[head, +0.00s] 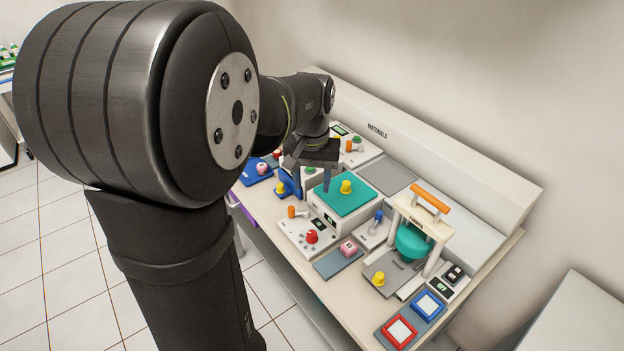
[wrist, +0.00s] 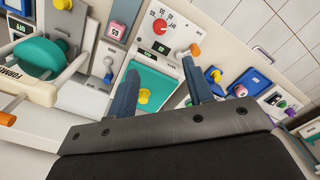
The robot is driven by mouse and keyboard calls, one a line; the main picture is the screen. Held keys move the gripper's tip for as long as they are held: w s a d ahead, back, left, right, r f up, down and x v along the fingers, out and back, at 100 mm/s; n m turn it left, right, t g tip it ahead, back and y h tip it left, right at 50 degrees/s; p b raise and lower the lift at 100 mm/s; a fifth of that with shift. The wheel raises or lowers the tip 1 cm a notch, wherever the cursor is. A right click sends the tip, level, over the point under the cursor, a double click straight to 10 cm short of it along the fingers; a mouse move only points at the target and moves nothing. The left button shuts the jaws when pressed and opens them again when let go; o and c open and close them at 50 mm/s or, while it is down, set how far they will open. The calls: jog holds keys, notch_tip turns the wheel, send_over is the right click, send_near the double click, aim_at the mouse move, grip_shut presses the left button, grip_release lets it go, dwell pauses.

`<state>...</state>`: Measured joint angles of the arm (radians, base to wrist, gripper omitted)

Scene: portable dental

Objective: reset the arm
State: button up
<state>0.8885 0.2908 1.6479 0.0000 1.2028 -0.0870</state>
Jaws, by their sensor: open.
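My gripper (wrist: 162,92) is open and empty, with its two blue-grey fingers apart in the wrist view. It hangs above the teal-topped box (wrist: 160,84), whose yellow knob (wrist: 144,96) shows between the fingers. In the head view my gripper (head: 327,178) is over the back left of the teal top (head: 338,206), left of the yellow knob (head: 346,187). My arm hides part of the bench's left side in that view.
A white frame with an orange handle (head: 430,198) stands upright to the right on the bench. A panel with a red knob (head: 311,236) lies in front. Red (head: 399,332) and blue (head: 428,306) framed pads lie at the near right. A raised ledge (head: 430,150) runs along the back.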

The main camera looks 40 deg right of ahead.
aim_at(312, 233)
dwell(0.4)
notch_tip(312, 233, down, 18)
jog(key=shift+r, duration=0.25)
dwell(0.4)
jog(key=shift+r, duration=0.15)
